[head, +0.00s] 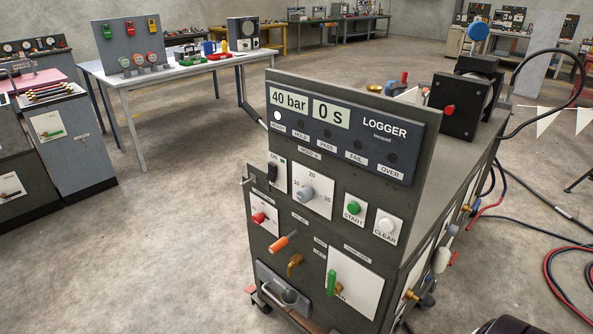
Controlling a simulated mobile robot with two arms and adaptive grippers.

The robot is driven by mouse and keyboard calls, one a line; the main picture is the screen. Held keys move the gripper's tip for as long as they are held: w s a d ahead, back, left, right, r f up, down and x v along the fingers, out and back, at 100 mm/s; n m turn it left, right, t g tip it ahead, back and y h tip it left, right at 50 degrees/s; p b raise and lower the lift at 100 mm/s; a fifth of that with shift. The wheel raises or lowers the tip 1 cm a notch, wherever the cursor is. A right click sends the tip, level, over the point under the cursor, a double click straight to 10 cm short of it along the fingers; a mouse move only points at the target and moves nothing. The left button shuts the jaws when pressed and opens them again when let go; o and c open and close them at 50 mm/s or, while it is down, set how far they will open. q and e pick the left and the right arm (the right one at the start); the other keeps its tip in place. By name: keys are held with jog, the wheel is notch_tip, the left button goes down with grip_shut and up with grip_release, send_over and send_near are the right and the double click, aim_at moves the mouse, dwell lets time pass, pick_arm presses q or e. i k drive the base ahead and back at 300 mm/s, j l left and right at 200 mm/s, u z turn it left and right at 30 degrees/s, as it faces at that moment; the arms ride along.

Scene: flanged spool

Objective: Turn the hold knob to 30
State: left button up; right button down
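The hold knob (306,193) is a small grey knob on a white dial plate (318,204) on the sloping front panel of the logger cart (345,120). The plate carries the numbers 10, 20 and 30, with 20 at the top and 30 to the right. The knob's pointer is too small to read for certain. The logger display (330,112) reads 40 bar and 0 S, and one white lamp at its left is lit. Neither of my grippers is in view.
Beside the knob are a black switch (272,172), a red knob (259,217), a green START button (354,207) and a white CLEAR button (387,226). Below are an orange handle (283,241) and a green lever (331,283). Open floor lies left of the cart; hoses lie right.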

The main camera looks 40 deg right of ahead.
aim_at(305, 194)
jog(key=z, duration=1.3)
